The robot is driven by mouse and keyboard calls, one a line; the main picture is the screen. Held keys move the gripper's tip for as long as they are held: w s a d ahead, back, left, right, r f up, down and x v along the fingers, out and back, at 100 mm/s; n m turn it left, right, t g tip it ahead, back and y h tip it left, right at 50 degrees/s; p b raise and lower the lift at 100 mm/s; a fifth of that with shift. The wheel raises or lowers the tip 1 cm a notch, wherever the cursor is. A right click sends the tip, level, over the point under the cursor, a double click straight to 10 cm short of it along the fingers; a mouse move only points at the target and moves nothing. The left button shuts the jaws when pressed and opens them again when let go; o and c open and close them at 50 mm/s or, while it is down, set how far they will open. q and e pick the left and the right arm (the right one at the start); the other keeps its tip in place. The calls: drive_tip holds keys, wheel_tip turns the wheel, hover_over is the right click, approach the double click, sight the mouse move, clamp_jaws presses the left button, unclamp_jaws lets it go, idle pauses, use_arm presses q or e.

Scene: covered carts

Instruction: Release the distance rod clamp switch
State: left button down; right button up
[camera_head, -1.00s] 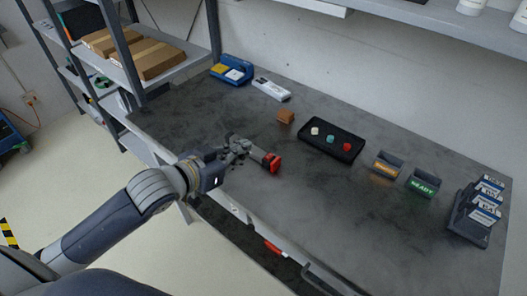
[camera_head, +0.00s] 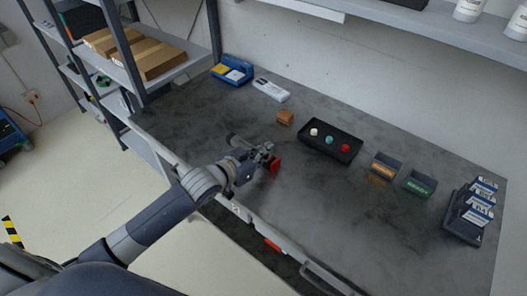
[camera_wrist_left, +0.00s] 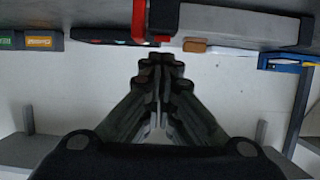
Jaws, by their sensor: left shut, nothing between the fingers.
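The clamp lies on the dark tabletop near its front edge. Its red end (camera_head: 275,165) shows just past my left gripper in the head view, and its dark grey bar (camera_head: 238,141) shows behind the gripper. In the left wrist view the red part (camera_wrist_left: 138,22) and the dark body (camera_wrist_left: 162,20) appear at the top centre. My left gripper (camera_head: 267,152) is shut and empty, close beside the clamp. Its closed fingertips (camera_wrist_left: 161,60) point toward the clamp; I cannot tell whether they touch it. The switch itself is not distinguishable. My right gripper is not in view.
A black tray (camera_head: 351,154) with white, green and red pieces lies behind the clamp, near a brown block (camera_head: 285,117). Orange (camera_head: 385,168) and green (camera_head: 420,184) labelled bins stand to the right. The table between these bins and its front edge is clear.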

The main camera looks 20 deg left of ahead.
use_arm(q)
drive_tip(key=shift+f, duration=0.25)
drive_tip(key=shift+s+f, duration=0.15)
drive_tip(key=shift+f, duration=0.25)
drive_tip(key=shift+r+p, duration=0.8)
drive_tip(key=shift+p, duration=0.3)
